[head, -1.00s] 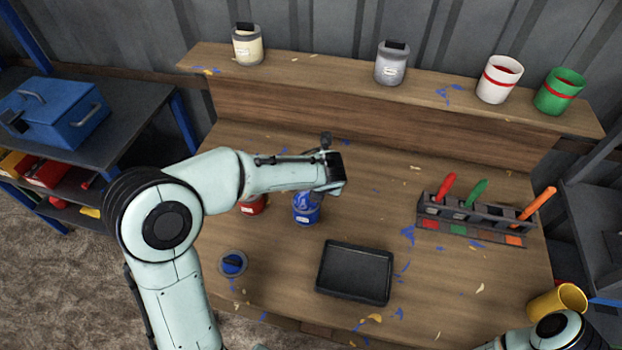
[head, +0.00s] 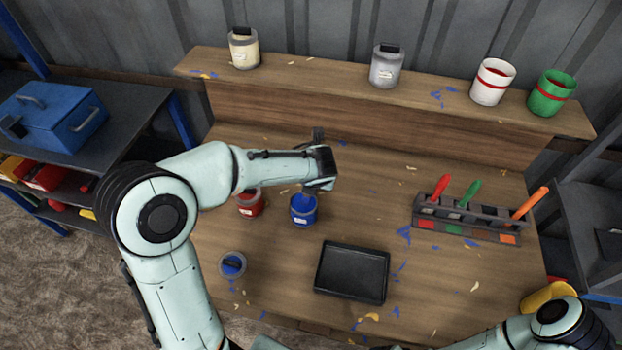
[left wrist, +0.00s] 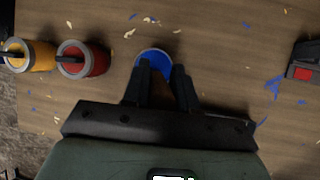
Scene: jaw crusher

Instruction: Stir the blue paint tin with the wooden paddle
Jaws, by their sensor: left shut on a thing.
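The open blue paint tin (head: 303,213) stands upright on the bench, with blue paint at its top. It also shows in the left wrist view (left wrist: 153,60), just beyond my fingers. My left gripper (head: 316,187) is above the tin, pointing down. In the left wrist view its dark fingers (left wrist: 163,88) are shut on the wooden paddle (left wrist: 160,98), of which only a brown piece shows between them. The paddle's lower end is hidden, so I cannot tell how deep it reaches into the paint. My right gripper is out of view; only part of its arm shows at lower right.
A red tin (head: 250,203) stands close left of the blue one. A rack (head: 462,218) with coloured handles is at right. A yellow cup (head: 540,298) is partly behind my right arm.

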